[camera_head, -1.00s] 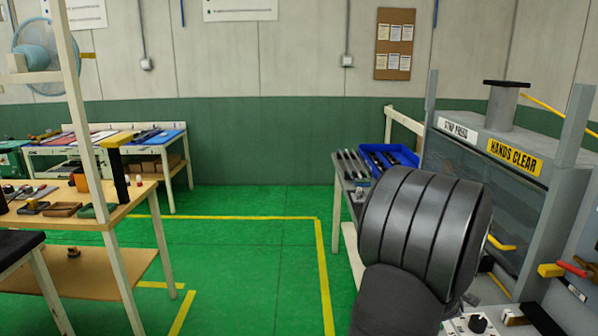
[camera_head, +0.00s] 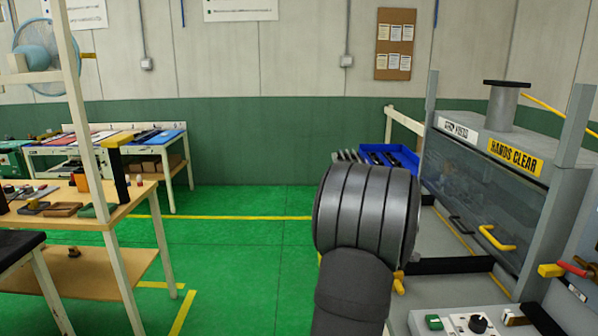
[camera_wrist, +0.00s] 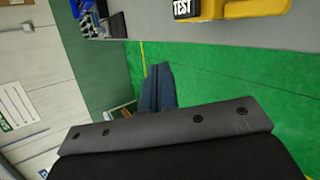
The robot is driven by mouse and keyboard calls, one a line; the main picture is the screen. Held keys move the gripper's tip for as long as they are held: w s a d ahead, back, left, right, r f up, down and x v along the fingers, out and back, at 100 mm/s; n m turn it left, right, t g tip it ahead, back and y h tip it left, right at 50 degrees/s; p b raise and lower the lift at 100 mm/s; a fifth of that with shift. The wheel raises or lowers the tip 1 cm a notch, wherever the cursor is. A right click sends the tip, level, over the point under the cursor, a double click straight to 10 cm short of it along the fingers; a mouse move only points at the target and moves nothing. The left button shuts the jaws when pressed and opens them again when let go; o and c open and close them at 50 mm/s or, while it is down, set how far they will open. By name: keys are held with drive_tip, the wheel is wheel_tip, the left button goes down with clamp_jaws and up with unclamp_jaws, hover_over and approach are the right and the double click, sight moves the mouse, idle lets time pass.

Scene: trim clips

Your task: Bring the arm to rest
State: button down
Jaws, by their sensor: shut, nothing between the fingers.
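My gripper (camera_wrist: 158,82) shows in the wrist view as dark blue-grey fingers beyond a dark plate with bolts. The fingers are together with nothing between them, held in the air with green floor behind. In the head view my thick dark arm link fills the lower middle right and the gripper cannot be made out. No trim clip can be made out in my grip.
The press with a HANDS CLEAR sign (camera_head: 515,155) stands at the right, close to my arm. A blue bin (camera_head: 403,155) is behind my arm. A yellow block (camera_wrist: 255,8) is at the wrist view's top. A wooden workbench (camera_head: 128,196) stands left; green floor between is open.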

drive_tip(key=shift+d+h, duration=0.15)
drive_tip(key=shift+h, duration=0.15)
drive_tip(key=c, duration=1.5)
unclamp_jaws()
drive_tip(key=shift+o, duration=0.2)
drive_tip(key=m+g+h, duration=0.9)
drive_tip(key=m+h, duration=0.2)
drive_tip(key=m, duration=0.3)
approach(567, 268)
drive_tip(key=x, duration=1)
drive_tip(key=shift+w+d+f, duration=0.1)
drive_tip(key=shift+d, duration=0.3)
